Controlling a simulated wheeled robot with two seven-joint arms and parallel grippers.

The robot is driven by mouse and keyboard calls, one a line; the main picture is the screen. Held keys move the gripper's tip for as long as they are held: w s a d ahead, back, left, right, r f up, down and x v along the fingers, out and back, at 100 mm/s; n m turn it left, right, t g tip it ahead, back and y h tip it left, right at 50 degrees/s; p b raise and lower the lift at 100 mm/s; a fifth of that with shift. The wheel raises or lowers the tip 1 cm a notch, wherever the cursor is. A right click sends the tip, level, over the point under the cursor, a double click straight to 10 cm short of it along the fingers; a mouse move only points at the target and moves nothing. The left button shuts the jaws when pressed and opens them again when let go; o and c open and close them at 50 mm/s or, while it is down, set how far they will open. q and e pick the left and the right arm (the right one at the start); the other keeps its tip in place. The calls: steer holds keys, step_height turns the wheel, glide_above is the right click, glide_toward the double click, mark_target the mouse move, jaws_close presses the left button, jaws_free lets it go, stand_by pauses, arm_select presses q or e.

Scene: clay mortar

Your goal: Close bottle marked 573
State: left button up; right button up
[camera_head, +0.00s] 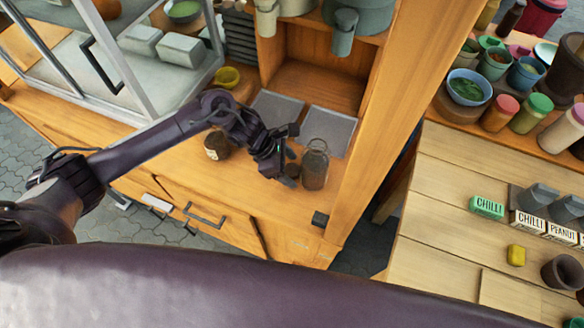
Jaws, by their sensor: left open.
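A small dark brown round piece (292,170), perhaps a stopper, is just left of the bottle at my gripper's fingers. A darker bottle (217,146) with a pale label stands further left, partly behind my arm. I cannot read the number 573 on either bottle. My left gripper (289,154) is open, just left of the glass bottle. Whether it touches the brown piece is unclear. My right gripper is out of view.
Two grey panels (330,130) lie behind the bottle. A glass display case (150,75) stands left, and a wooden post (395,110) rises close on the right. Green and grey containers (360,15) hang above. Bowls and jars crowd the right-hand shelf.

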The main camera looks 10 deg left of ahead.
mark_target(289, 169)
arm_select(q)
steer(key=shift+c, duration=0.9)
steer(key=c, duration=0.9)
steer(key=shift+r, duration=0.15)
steer(key=shift+w+r, duration=0.1)
steer(key=shift+r, duration=0.15)
step_height(289, 169, up, 19)
steer(key=b, duration=0.3)
steer(key=shift+r, duration=0.15)
